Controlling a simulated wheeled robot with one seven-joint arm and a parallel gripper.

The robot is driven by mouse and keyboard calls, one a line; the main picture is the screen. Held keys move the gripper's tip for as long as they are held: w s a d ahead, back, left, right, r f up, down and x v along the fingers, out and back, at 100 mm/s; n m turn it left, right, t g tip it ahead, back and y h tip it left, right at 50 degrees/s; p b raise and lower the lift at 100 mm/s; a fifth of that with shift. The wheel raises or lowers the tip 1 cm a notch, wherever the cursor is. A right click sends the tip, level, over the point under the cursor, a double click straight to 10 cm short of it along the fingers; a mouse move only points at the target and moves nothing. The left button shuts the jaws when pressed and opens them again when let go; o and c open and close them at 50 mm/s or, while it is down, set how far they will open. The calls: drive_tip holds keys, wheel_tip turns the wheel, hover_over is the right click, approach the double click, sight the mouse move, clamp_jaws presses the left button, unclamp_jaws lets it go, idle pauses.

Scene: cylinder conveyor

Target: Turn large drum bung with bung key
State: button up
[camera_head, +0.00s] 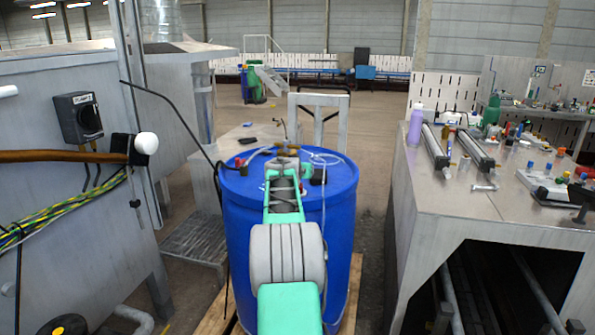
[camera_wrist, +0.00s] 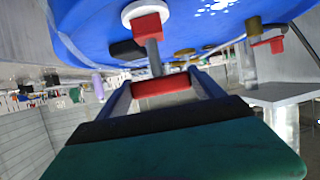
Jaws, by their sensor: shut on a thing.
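The blue drum (camera_head: 242,245) stands upright in front of me, its top partly covered by my arm. In the wrist view the drum (camera_wrist: 90,25) fills the upper part, upside down. My gripper (camera_wrist: 162,86) is shut on the red handle of the bung key (camera_wrist: 153,55). The key's grey shaft runs to a red block at the white-ringed bung (camera_wrist: 126,12). The block seems to touch the bung, but I cannot tell how deep it sits. In the head view my gripper (camera_head: 287,165) is above the drum top, and the key and bung are not clearly visible there.
Brass fittings and hoses lie on the drum's far side; a dark object (camera_head: 318,176) lies right of my gripper. A grey cabinet (camera_head: 60,210) stands close on the left. A cluttered metal workbench (camera_head: 445,195) stands right. A wooden pallet (camera_head: 352,290) is under the drum.

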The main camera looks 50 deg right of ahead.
drive_tip(key=shift+w+a+r+m+g+h+p, duration=0.1)
drive_tip(key=shift+w+r+m+g+h+p, duration=0.15)
drive_tip(key=shift+m+g+p, duration=0.25)
drive_tip(key=shift+s+f, duration=0.2)
drive_tip(key=shift+w+r+m+g+h+p, duration=0.2)
drive_tip(key=shift+r+m+g+h+p, duration=0.15)
drive_tip(key=shift+m+g+p, duration=0.6)
drive_tip(key=m+g+p, duration=0.1)
drive_tip(key=p, duration=0.2)
drive_tip(key=shift+h, duration=0.3)
drive_tip(key=shift+m+g+p, duration=0.25)
drive_tip(key=shift+g+p, duration=0.2)
drive_tip(key=shift+p, duration=0.65)
drive_tip(key=c, duration=0.3)
drive_tip(key=shift+f+g, duration=0.25)
drive_tip(key=shift+g, duration=0.05)
drive_tip(key=shift+c, duration=0.2)
drive_tip(key=shift+s+f, duration=0.1)
drive_tip(key=shift+f, duration=0.05)
